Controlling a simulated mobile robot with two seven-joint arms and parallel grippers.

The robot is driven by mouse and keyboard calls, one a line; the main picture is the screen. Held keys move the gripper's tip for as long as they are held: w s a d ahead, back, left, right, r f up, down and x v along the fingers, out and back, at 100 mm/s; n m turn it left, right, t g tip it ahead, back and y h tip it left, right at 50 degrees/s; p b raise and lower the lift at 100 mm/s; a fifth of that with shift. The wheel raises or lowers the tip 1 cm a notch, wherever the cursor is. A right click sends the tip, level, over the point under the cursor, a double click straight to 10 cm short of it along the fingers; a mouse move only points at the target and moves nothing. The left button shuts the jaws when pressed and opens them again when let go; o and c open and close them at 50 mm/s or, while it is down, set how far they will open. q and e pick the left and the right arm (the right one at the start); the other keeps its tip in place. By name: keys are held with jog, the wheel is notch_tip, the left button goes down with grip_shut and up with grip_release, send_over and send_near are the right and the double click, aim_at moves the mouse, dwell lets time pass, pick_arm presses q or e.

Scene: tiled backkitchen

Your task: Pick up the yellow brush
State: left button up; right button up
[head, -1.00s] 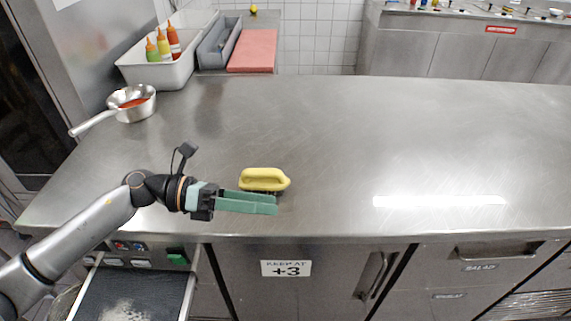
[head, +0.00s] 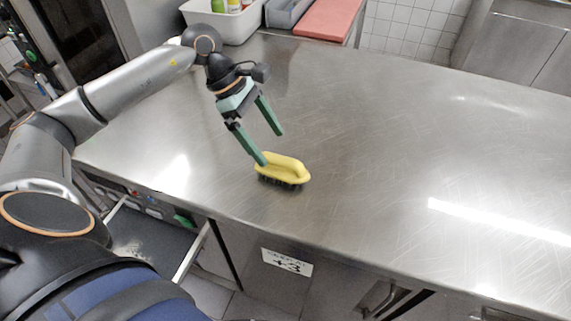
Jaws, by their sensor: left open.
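The yellow brush (head: 286,167) has a looped handle and dark bristles. It lies bristles down on the steel counter (head: 370,130), near the front edge. My left gripper (head: 273,148) is open, its two green fingers pointing down towards the brush from behind and to the left. One fingertip overlaps the left end of the brush handle in the picture; I cannot tell whether it touches. The other finger is behind the brush, apart from it. Nothing is between the fingers. My right gripper is not in view.
A white bin (head: 237,24) with bottles, a grey tray (head: 287,10) and a red board (head: 332,17) stand at the back. An open drawer (head: 150,238) juts out below the counter at the left. The counter right of the brush is clear.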

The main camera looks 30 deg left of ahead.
aim_at(289, 170)
pick_arm(q)
jog(key=x, duration=0.3)
jog(key=shift+d+f, duration=0.2)
jog(key=shift+f, duration=0.05)
jog(key=shift+d+f+p, duration=0.4)
jog(key=shift+f+p, duration=0.05)
jog(key=shift+f, duration=0.05)
jog(key=p+x, duration=0.1)
jog(key=x, duration=0.2)
jog(key=shift+d+f, duration=0.2)
jog(key=shift+d, duration=0.15)
jog(key=shift+d+f, duration=0.1)
jog(key=shift+f, duration=0.2)
jog(key=shift+c, duration=0.2)
jog(key=shift+w, duration=0.1)
jog(key=c, duration=1.5)
